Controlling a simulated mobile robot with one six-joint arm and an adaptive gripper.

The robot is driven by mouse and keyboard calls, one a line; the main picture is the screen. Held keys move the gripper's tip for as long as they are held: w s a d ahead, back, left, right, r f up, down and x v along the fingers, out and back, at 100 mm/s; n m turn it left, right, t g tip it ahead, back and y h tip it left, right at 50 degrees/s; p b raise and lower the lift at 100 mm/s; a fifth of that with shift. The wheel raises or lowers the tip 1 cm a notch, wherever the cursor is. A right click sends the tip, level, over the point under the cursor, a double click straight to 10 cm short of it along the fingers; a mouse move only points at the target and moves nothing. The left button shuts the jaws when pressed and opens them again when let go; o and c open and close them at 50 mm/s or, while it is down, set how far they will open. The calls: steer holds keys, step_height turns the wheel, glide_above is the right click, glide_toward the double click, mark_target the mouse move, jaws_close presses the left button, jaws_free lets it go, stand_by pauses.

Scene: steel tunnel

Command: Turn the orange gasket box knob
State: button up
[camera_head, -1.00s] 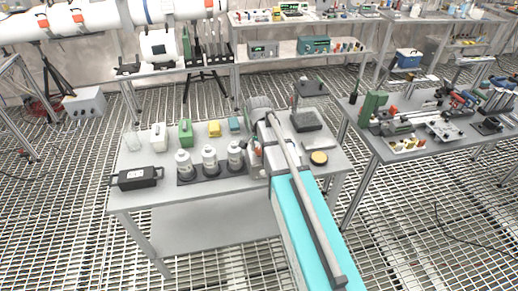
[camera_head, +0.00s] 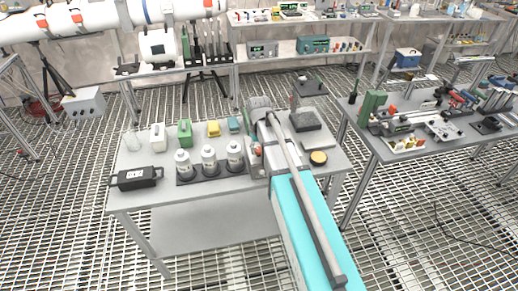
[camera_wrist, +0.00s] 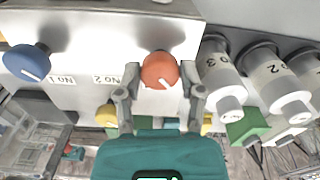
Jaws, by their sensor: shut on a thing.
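The orange knob (camera_wrist: 158,68) is on the front face of a pale metal box (camera_wrist: 95,40) in the wrist view. It bears a short white mark, which points down and to the right. My gripper (camera_wrist: 161,76) has a grey finger on each side of the knob and is shut on it. A blue knob (camera_wrist: 27,63) with a white line is on the same face, to the left. Upside-down labels "No 1" and "No 2" are printed on that face. In the head view my arm hides most of the box (camera_head: 255,164).
White bottles (camera_head: 209,161) stand in a dark rack beside the box. A black case (camera_head: 137,178), a green container (camera_head: 185,133) and yellow and blue items are on the same grey table (camera_head: 200,194). A yellow-topped disc (camera_head: 318,158) lies right of my arm. Another bench stands further right.

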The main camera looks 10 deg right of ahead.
steer(key=shift+n, duration=0.9)
steer(key=o, duration=1.2)
steer(key=shift+c, duration=0.2)
steer(key=shift+m, duration=0.3)
